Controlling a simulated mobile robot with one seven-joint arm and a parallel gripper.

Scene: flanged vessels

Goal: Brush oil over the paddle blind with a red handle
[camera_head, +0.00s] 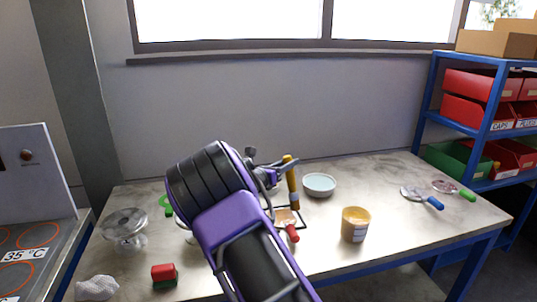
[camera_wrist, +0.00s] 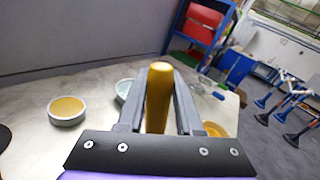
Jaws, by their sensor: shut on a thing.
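My gripper (camera_head: 284,170) is shut on the yellow handle of a brush (camera_head: 291,177). In the wrist view the handle (camera_wrist: 158,95) stands between my two fingers. The brush is upright with its bristle end down. Below it lies the paddle blind with a red handle (camera_head: 293,234), its handle pointing toward the front. The brush end overlaps the blind's far part in the picture; I cannot tell if they touch. An amber tub (camera_head: 355,226) stands to the right. My arm hides part of the table left of the blind.
A pale blue bowl (camera_head: 319,185) stands behind. Paddle blinds with blue (camera_head: 435,203) and green (camera_head: 468,195) handles lie at right. A flanged vessel (camera_head: 125,229), a red-green block (camera_head: 164,275) and a white cloth (camera_head: 97,289) are at left. The right front table is clear.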

